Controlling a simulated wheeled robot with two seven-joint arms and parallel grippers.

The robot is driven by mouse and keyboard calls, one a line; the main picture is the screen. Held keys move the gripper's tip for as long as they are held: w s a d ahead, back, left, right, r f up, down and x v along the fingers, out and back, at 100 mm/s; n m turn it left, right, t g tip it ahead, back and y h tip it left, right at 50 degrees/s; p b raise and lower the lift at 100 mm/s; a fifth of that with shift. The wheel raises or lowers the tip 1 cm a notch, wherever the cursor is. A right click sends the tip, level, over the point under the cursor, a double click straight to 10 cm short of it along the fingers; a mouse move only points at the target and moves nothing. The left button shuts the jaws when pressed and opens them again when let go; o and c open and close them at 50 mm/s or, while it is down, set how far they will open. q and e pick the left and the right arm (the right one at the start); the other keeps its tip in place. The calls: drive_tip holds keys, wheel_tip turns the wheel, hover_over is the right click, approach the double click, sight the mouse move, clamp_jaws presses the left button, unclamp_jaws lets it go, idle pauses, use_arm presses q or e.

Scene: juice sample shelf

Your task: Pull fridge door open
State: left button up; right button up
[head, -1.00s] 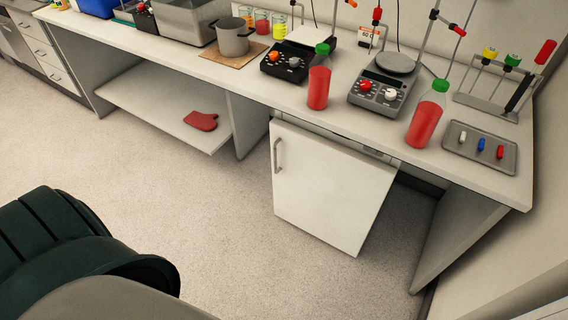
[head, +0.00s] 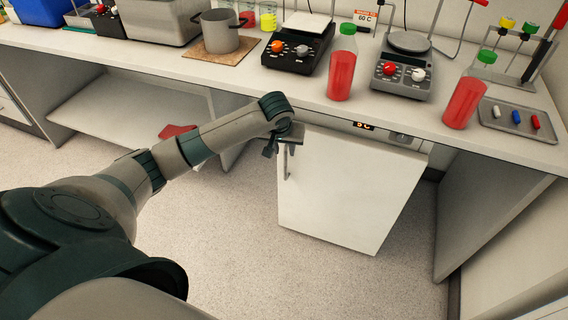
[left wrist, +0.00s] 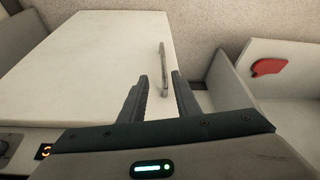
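The fridge door (head: 350,190) is a white panel under the counter. It looks shut or nearly shut; I cannot tell whether there is a gap. Its grey vertical bar handle (head: 290,163) is near the door's left edge. My left gripper (head: 281,150) is at the upper end of the handle and hides part of it. In the left wrist view the two fingers (left wrist: 159,77) are open. The handle (left wrist: 163,65) shows between and beyond the fingertips there, with no visible grip on it. My right gripper is in neither view.
The counter (head: 250,79) overhangs just above my gripper. A red bottle (head: 342,70) and a second red bottle (head: 466,95) stand near its front edge. A low shelf (head: 110,115) with a red mitt (head: 177,131) is left of the fridge. The floor (head: 235,240) before the door is clear.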

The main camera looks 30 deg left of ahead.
sight(285, 160)
use_arm(q)
wheel_tip(285, 160, up, 2)
drive_tip(key=shift+s+a+r, duration=0.1)
drive_tip(key=shift+a+r, duration=0.05)
drive_tip(key=shift+r, duration=0.05)
drive_tip(key=shift+f, duration=0.1)
drive_tip(key=x, duration=0.8)
drive_tip(key=b+x, duration=0.1)
drive_tip(key=x, duration=0.8)
drive_tip(key=shift+a+f, duration=0.1)
drive_tip(key=shift+a, duration=0.15)
